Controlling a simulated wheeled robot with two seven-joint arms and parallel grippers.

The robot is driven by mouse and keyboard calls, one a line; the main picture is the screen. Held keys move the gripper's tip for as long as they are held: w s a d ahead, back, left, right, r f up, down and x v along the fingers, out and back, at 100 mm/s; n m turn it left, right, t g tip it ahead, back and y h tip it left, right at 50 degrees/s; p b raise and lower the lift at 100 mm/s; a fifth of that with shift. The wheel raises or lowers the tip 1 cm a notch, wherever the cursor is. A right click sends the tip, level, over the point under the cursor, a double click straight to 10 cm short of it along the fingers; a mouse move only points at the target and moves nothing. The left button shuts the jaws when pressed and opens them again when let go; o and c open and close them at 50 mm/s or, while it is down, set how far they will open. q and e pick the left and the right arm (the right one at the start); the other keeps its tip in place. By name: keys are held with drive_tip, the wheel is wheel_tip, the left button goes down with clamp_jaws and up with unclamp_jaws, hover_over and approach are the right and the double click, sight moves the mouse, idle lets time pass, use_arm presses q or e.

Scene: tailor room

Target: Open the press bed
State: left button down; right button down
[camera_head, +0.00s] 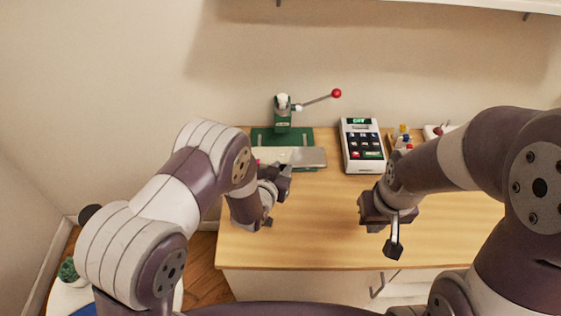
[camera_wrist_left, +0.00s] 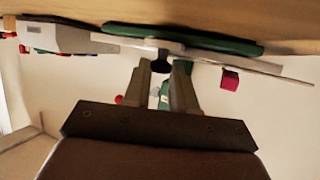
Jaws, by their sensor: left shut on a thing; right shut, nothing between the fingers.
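The green press (camera_head: 282,118) stands at the back left of the table, with a lever ending in a red ball (camera_head: 336,93). Its green bed (camera_head: 262,138) lies flat at the base, with a pale, flat plate (camera_head: 314,157) at the front. My left gripper (camera_head: 284,178) is at the plate's front edge. In the left wrist view, its fingers (camera_wrist_left: 163,72) are shut on a small dark knob (camera_wrist_left: 162,54) at the edge of the plate (camera_wrist_left: 261,69). The green bed (camera_wrist_left: 219,43) shows beyond. My right gripper (camera_head: 394,248) is shut and empty above the table front.
A white keypad device (camera_head: 361,146) stands right of the press. Small colored items (camera_head: 402,137) sit behind my right arm. A small pink block (camera_wrist_left: 230,79) is beside the plate in the left wrist view. The wooden table (camera_head: 320,218) is clear between my arms.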

use_arm(q)
drive_tip(key=shift+s, duration=0.5)
drive_tip(key=shift+w, duration=0.3)
drive_tip(key=c, duration=1)
unclamp_jaws()
drive_tip(key=shift+f, duration=0.1)
